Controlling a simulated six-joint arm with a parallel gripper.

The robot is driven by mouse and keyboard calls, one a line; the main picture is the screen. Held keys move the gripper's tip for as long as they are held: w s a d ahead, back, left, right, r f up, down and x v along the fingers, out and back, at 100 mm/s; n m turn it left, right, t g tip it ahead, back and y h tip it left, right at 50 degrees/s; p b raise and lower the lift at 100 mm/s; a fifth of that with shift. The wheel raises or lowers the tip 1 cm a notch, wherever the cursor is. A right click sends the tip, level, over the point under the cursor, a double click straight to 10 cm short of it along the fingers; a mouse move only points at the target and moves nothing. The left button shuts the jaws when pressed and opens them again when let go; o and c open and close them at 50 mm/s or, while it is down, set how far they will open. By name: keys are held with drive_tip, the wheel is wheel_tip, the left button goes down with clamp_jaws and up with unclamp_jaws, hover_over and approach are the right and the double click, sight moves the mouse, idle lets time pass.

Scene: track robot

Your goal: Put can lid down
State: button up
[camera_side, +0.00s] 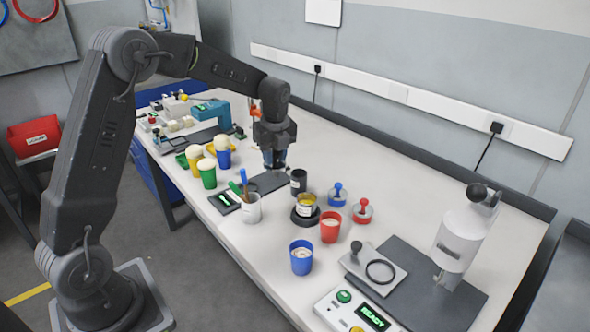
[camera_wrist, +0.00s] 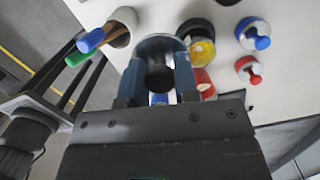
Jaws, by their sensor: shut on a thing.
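My gripper (camera_side: 274,160) hangs low over the dark grey mat (camera_side: 268,182) at the middle of the bench. In the wrist view, the blue fingers of my gripper (camera_wrist: 160,70) are shut on a round, greyish can lid (camera_wrist: 160,41), with a dark round part between them. The lid cannot be made out in the side view, so I cannot tell whether it touches the mat. An open can with yellow contents (camera_side: 306,203) stands on a dark round base, right of my gripper; it also shows in the wrist view (camera_wrist: 202,50).
A dark cylinder (camera_side: 298,183) and a white cup of tools (camera_side: 250,209) stand close by. A blue-knobbed piece (camera_side: 338,195), a red-knobbed piece (camera_side: 362,211), a red cup (camera_side: 330,227) and a blue cup (camera_side: 301,258) stand further right.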

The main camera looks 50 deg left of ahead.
drive_tip(key=shift+s+a+r, duration=0.65)
drive_tip(key=shift+a, duration=0.25)
hover_over(270, 239)
wheel_tip(270, 239, down, 6)
drive_tip(key=f, duration=0.6)
drive_tip(key=shift+s+d+f, duration=0.1)
drive_tip(key=shift+d+f, duration=0.05)
drive_tip(key=shift+d, duration=0.25)
drive_tip(key=shift+f, duration=2.1)
drive_tip(key=shift+f, duration=0.1)
drive_tip(key=o, duration=0.9)
